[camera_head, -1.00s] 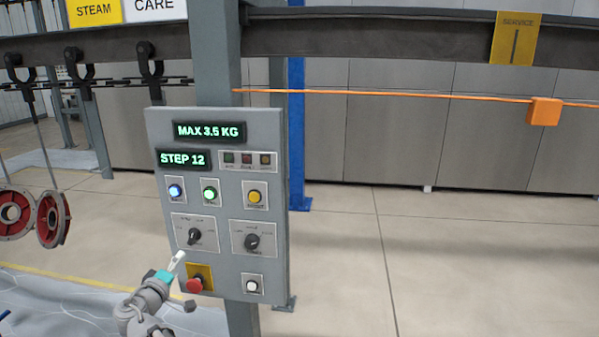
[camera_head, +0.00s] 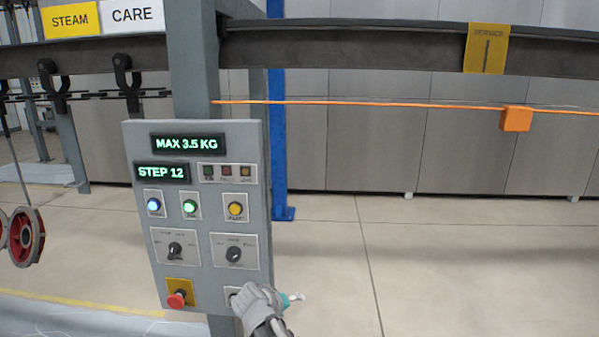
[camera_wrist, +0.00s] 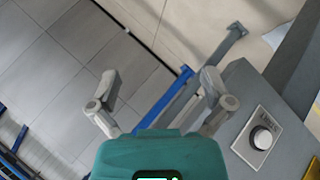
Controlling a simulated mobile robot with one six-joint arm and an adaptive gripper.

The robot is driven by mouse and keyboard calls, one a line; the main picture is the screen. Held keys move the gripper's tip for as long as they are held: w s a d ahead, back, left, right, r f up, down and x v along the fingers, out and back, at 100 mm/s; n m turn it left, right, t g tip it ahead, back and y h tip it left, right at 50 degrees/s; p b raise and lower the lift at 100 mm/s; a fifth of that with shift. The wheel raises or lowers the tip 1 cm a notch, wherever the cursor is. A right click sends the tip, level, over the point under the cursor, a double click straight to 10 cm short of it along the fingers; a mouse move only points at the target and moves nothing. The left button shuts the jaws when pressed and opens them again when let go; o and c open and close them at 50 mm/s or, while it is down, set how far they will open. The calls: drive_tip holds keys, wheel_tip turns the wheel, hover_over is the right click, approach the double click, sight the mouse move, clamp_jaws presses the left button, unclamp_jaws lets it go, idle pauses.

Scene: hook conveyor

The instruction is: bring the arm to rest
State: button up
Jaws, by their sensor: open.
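My gripper (camera_wrist: 158,92) is open and empty in the wrist view, its two fingers spread with floor and a blue post base behind them. In the head view my gripper (camera_head: 297,298) is at the lower right corner of the grey control panel (camera_head: 205,272), mostly hidden behind my own wrist. The wrist view shows the panel's white button (camera_wrist: 262,138) to the right of the fingers, apart from them. In the head view my arm covers most of that button.
The panel carries a red emergency knob (camera_head: 177,299), two dials, lit buttons and displays. Red wheel-like parts (camera_head: 26,237) hang at the left. An orange cord (camera_head: 380,104) with an orange box (camera_head: 516,119) runs right. The floor right of the panel is clear.

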drive_tip(key=s+d+f+m+g+y, duration=0.2)
drive_tip(key=s+d+f+g+y, duration=0.1)
drive_tip(key=s+d, duration=0.4)
drive_tip(key=s+d+f+m+g+y, duration=0.2)
drive_tip(key=s+d, duration=0.5)
drive_tip(key=d, duration=0.5)
drive_tip(key=f+g+y, duration=0.1)
drive_tip(key=g, duration=0.1)
drive_tip(key=shift+d+g, duration=0.2)
drive_tip(key=shift+g, duration=0.1)
drive_tip(key=shift+f, duration=0.1)
idle(0.9)
